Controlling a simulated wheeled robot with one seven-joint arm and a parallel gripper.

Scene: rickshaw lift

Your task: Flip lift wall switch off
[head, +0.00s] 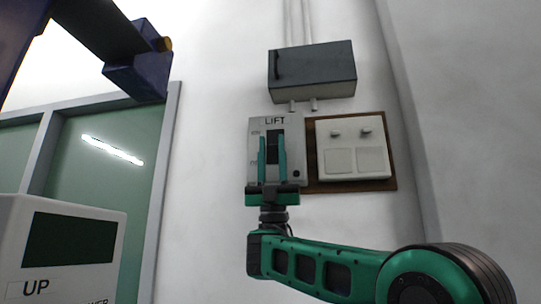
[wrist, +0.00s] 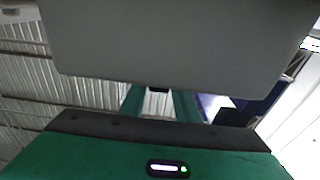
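The lift wall switch is a light grey plate (head: 297,142) marked "LIFT", with a dark upright slot (head: 272,146) in its middle. Small labels on its left side are too blurred to read surely. My gripper (head: 272,139) is in front of the plate, its two teal fingers pointing up on either side of the slot. The fingers are apart with nothing seen held between them. They partly cover the slot, so I cannot tell the lever's position or whether they touch it. In the wrist view, a large grey surface (wrist: 170,45) hides the fingertips.
A brown board (head: 311,165) with a white double switch (head: 353,150) is just right of the lift plate. A dark box (head: 311,71) with conduits is above. A white "UP" box (head: 75,250) stands lower left, before a green-paned door (head: 105,150).

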